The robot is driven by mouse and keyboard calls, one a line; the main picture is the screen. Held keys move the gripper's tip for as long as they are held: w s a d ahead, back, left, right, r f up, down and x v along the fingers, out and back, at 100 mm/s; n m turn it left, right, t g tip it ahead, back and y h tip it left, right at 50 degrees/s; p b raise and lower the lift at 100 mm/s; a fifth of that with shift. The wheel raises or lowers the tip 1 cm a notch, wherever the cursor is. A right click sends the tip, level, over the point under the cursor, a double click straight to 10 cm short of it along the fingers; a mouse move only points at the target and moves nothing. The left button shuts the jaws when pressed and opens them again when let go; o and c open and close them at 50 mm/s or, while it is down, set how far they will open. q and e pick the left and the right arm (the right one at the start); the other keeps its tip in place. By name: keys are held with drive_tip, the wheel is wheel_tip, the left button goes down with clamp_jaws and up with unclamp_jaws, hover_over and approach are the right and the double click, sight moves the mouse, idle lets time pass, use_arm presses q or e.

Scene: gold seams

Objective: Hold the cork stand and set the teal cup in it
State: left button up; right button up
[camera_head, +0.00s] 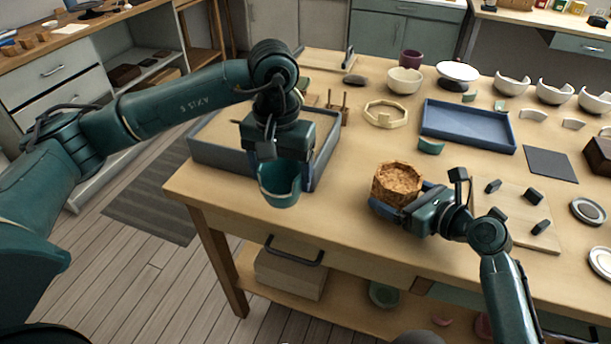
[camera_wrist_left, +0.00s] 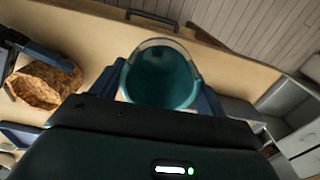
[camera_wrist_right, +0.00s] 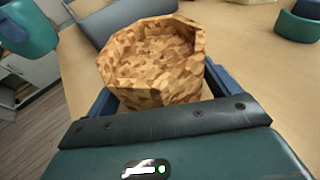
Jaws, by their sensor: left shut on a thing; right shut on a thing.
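The teal cup (camera_head: 279,187) is held by my left gripper (camera_head: 284,180) above the front left edge of the table. The left wrist view shows its open mouth (camera_wrist_left: 162,76) between the blue fingers. The brown cork stand (camera_head: 396,184) is a speckled round block with a hollow top, at the table's front middle. My right gripper (camera_head: 398,205) is shut on it from the front right. In the right wrist view the stand (camera_wrist_right: 153,70) sits between the blue fingers, its hollow empty. The cup is to the left of the stand and apart from it.
A grey-walled tray (camera_head: 207,155) lies behind my left gripper. A blue tray (camera_head: 468,127), a cream octagonal ring (camera_head: 385,113) and a teal shard (camera_head: 431,146) lie behind the stand. Several bowls stand at the back. Bare tabletop lies between cup and stand.

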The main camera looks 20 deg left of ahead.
use_arm(q)
drive_tip(key=w+a+r+n, duration=0.3)
drive_tip(key=w+a+r, duration=0.1)
drive_tip(key=w, duration=0.5)
drive_tip(key=w+d+r+m, duration=0.1)
drive_tip(key=d+r+m, duration=0.1)
drive_tip(key=d, duration=1)
drive_tip(key=w+d+r+m, duration=0.1)
drive_tip(key=d+r, duration=0.1)
drive_tip(key=d, duration=1)
hover_over(397, 182)
drive_tip(key=shift+f, duration=2.2)
drive_tip(key=shift+f, duration=1.65)
drive_tip(key=o, duration=1)
